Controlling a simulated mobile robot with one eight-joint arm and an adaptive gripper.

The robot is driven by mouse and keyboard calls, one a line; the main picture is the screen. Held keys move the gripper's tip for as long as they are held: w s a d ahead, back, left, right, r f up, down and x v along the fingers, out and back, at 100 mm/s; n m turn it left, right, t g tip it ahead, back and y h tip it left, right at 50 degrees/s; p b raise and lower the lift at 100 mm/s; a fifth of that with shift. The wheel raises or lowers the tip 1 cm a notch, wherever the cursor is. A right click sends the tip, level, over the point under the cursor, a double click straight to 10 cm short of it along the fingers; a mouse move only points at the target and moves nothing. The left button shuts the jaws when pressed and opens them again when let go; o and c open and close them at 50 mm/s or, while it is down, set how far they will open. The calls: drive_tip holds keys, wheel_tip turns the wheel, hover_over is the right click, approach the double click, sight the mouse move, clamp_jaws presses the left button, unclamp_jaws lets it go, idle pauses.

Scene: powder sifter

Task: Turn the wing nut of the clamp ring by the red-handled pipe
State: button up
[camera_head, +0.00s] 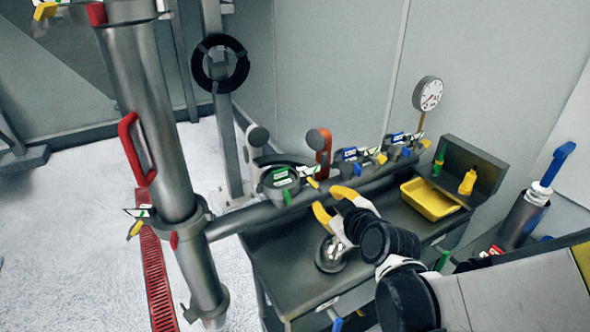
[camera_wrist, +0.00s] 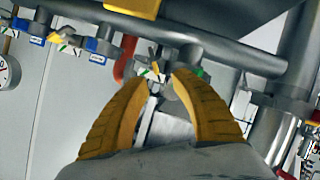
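In the head view a thick grey vertical pipe (camera_head: 150,110) with a red handle (camera_head: 133,148) stands at the left. A clamp ring (camera_head: 190,222) circles it below the handle, with a small yellow wing nut (camera_head: 135,229) at its left. A red lever (camera_head: 322,150) also stands on the horizontal pipe, beside a clamp with green parts (camera_head: 280,182). My gripper (camera_head: 331,203) is open, its yellow fingers apart over the bench, right of the vertical pipe. In the wrist view, small clamp parts and a red handle (camera_wrist: 125,58) show beyond my open fingers (camera_wrist: 161,82); contact cannot be told.
The horizontal pipe (camera_head: 345,188) carries several clamps with blue and green parts. A yellow tray (camera_head: 430,199) and a yellow bottle (camera_head: 467,182) are on the dark bench (camera_head: 285,275). Open floor (camera_head: 65,225) lies at the left.

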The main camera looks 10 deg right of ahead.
sight(317, 187)
drive_tip(key=shift+n+t, duration=0.3)
drive_tip(key=shift+t, duration=0.1)
drive_tip(key=b+x, duration=0.1)
drive_tip(key=x, duration=0.2)
drive_tip(key=b+x, duration=0.1)
drive_tip(key=x, duration=0.3)
drive_tip(key=d+b+x, duration=0.1)
drive_tip(key=x, duration=0.3)
drive_tip(key=shift+w+f, duration=0.25)
drive_tip(key=shift+c, duration=0.4)
clamp_jaws()
